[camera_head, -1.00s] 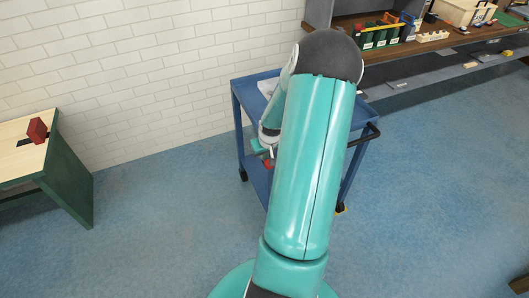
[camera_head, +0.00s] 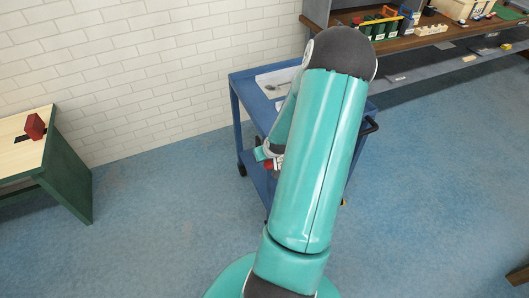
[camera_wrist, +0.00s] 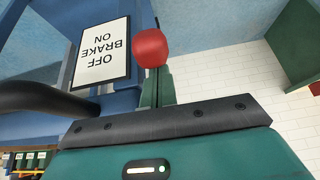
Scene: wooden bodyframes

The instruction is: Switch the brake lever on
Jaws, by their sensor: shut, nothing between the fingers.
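The brake lever's round red knob (camera_wrist: 150,47) shows in the wrist view, right at the tips of my shut gripper (camera_wrist: 157,72). The green fingers are together with nothing between them; I cannot tell if they touch the knob. The lever's shaft is hidden. A white label (camera_wrist: 101,54) reading OFF, BRAKE, ON appears upside down beside the knob, on the blue cart (camera_wrist: 40,45). In the head view my gripper (camera_head: 264,154) is at the near left side of the cart (camera_head: 235,105), with a bit of red beside it. My arm hides much of the cart.
A black handle bar (camera_wrist: 45,98) lies close to the left of my gripper in the wrist view. A green-sided table (camera_head: 66,180) with a red block (camera_head: 35,127) stands at the left. A shelf (camera_head: 450,35) holds bins at the back right. The blue floor between is open.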

